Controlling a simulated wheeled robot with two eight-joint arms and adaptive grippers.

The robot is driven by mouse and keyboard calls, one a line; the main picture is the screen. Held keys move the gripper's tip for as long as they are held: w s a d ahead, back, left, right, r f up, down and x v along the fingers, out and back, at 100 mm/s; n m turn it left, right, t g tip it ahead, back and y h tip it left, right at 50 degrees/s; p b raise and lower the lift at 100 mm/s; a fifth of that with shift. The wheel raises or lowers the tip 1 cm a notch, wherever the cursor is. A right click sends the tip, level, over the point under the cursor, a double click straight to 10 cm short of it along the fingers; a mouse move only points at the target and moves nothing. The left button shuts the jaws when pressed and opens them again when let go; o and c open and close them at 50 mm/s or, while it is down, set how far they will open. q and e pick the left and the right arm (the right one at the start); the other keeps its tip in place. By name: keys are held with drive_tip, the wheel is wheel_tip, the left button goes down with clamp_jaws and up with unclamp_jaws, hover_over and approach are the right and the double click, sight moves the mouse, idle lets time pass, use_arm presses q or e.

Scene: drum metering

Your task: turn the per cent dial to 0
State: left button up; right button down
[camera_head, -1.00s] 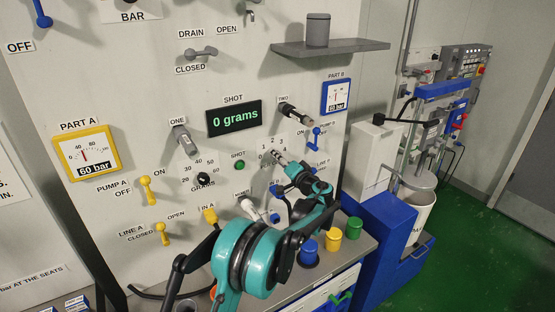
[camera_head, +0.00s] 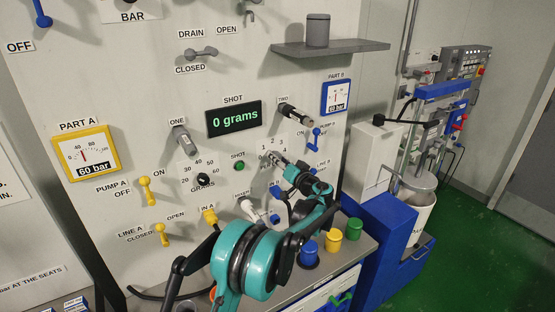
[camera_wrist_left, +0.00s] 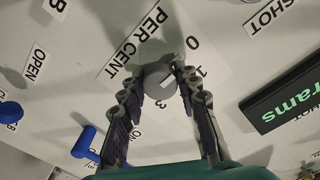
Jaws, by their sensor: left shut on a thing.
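The per cent dial (camera_wrist_left: 158,86) is a round grey knob with a short white mark on its face, seen in the left wrist view. The printed 0 (camera_wrist_left: 193,43), 1 and 3 show around it; a finger covers the area between 1 and 3. The white mark slants to the right, roughly toward the 1; its exact setting is hard to tell. My left gripper (camera_wrist_left: 161,74) is shut on the dial, one finger on each side. In the head view the left gripper (camera_head: 274,158) reaches the panel below the shot display and mostly hides the dial.
The shot display (camera_head: 234,119) reads 0 grams. Blue valve handles sit just below and right of the gripper. Coloured caps (camera_head: 333,240) stand on the ledge.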

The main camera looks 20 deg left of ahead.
use_arm(q)
drive_tip(key=shift+f, duration=0.1)
drive_tip(key=o, duration=1.2)
drive_tip(key=shift+c, duration=0.2)
drive_tip(key=v, duration=1.2)
